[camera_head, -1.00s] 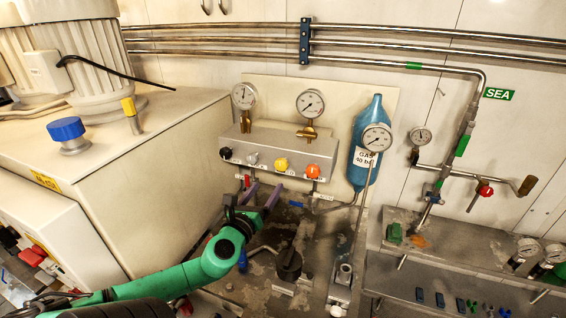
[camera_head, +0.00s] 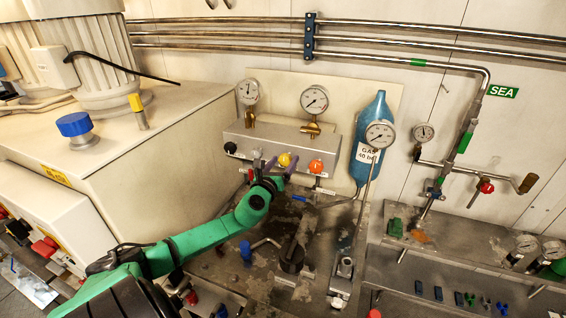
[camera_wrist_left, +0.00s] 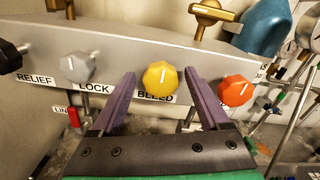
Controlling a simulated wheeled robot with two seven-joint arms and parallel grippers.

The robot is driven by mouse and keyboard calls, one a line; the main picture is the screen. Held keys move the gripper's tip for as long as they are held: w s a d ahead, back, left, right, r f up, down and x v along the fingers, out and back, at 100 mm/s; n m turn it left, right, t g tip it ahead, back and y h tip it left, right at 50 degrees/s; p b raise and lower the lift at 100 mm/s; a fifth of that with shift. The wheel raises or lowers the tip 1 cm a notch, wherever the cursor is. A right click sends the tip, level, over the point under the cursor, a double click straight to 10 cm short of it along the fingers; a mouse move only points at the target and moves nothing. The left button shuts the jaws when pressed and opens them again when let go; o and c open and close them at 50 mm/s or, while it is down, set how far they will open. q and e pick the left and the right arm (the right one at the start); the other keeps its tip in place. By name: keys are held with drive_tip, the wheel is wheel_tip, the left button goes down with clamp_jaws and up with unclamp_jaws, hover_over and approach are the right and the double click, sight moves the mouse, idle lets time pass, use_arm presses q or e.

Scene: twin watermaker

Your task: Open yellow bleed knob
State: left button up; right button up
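The yellow bleed knob (camera_head: 285,160) is on the front of the grey panel box (camera_head: 262,142). In the left wrist view the yellow knob (camera_wrist_left: 160,80) sits above a label reading BLEED, with its white mark nearly upright. My left gripper (camera_head: 276,163) is at the panel, its purple fingers open. In the left wrist view the gripper (camera_wrist_left: 159,80) has one finger on each side of the yellow knob, with a visible gap on both sides. The right gripper is not in view.
An orange knob (camera_wrist_left: 236,91) stands close to the right finger. A grey knob (camera_wrist_left: 79,68) labelled LOCK and a black RELIEF knob (camera_wrist_left: 8,57) are to the left. Two gauges rise above the panel, and a blue gas bottle (camera_head: 370,150) stands right of it.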

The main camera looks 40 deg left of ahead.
use_arm(q)
clamp_jaws()
drive_tip(key=shift+n, duration=0.3)
drive_tip(key=n+b, duration=0.2)
drive_tip(key=shift+f+n, duration=0.1)
drive_tip(key=shift+n, duration=0.2)
drive_tip(key=n+b, duration=0.1)
drive_tip(key=n, duration=0.3)
drive_tip(key=shift+n, duration=0.3)
drive_tip(key=n+b, duration=0.1)
drive_tip(key=n, duration=0.3)
drive_tip(key=shift+n, duration=0.3)
drive_tip(key=n, duration=0.5)
drive_tip(key=shift+f, duration=0.1)
drive_tip(key=shift+n, duration=0.3)
